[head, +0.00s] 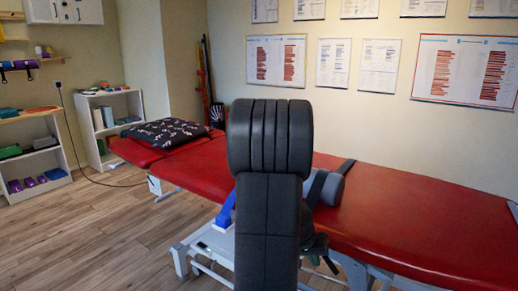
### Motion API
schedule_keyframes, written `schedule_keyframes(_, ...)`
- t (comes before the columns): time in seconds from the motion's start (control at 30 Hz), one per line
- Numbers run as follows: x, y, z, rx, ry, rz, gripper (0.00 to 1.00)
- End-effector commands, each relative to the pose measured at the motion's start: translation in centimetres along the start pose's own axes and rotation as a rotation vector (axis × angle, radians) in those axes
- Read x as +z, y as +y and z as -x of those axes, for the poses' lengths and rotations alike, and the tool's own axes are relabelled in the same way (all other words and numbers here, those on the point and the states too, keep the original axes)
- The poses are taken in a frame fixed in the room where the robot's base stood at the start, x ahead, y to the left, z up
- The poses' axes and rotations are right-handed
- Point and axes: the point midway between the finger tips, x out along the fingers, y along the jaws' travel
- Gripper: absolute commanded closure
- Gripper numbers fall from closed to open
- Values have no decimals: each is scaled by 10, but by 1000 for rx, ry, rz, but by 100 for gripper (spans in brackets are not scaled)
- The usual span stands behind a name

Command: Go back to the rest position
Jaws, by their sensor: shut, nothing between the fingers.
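My dark arm stands upright in the middle of the head view, in front of the red treatment table (400,215). Its thick ribbed joint and padded link hide the middle of the table.
A patterned dark pillow (165,133) lies on the table's far left end. A grey roll (331,188) lies beside my arm. A blue piece (226,208) shows left of the arm. Low white shelves (102,127) stand at the left. Wood floor (100,235) is free at front left.

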Motion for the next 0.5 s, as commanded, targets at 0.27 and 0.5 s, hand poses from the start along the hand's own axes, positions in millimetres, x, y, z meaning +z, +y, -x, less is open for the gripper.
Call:
schedule_keyframes(0.27,0,-8,0,65,-21,-134,100)
schedule_keyframes(0.5,-2,-12,2,98,-38,-211,100)
